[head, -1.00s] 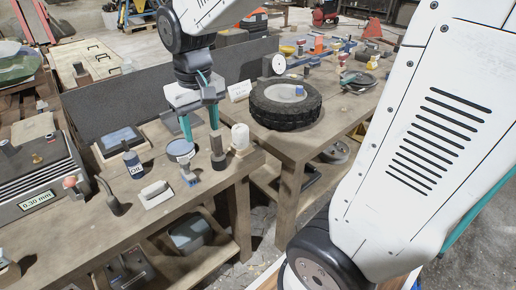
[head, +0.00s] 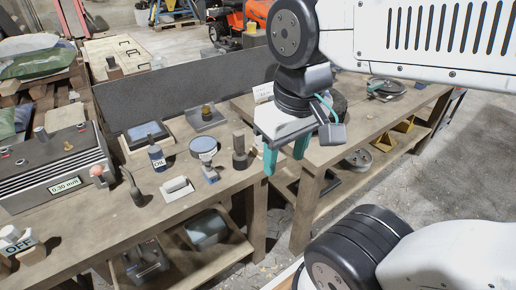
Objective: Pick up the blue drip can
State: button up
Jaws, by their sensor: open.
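A small dark blue can labelled OIL (head: 157,159) stands upright on the wooden bench, left of a round dial on a stand. It is the only can-like blue thing I see there; I cannot be sure it is the drip can. My gripper (head: 286,160) points down with its two teal fingers apart and nothing visible between them. It appears near the right end of this bench, well to the right of the can.
A grey box marked 0.30 mm (head: 65,184) fills the left. A dark panel (head: 180,88) stands behind.

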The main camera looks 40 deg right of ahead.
aim_at(155, 153)
jog(key=u, duration=2.35)
jog(key=k, duration=1)
jog(key=z, duration=1.3)
jog(key=i, duration=0.5)
jog(key=z, duration=0.05)
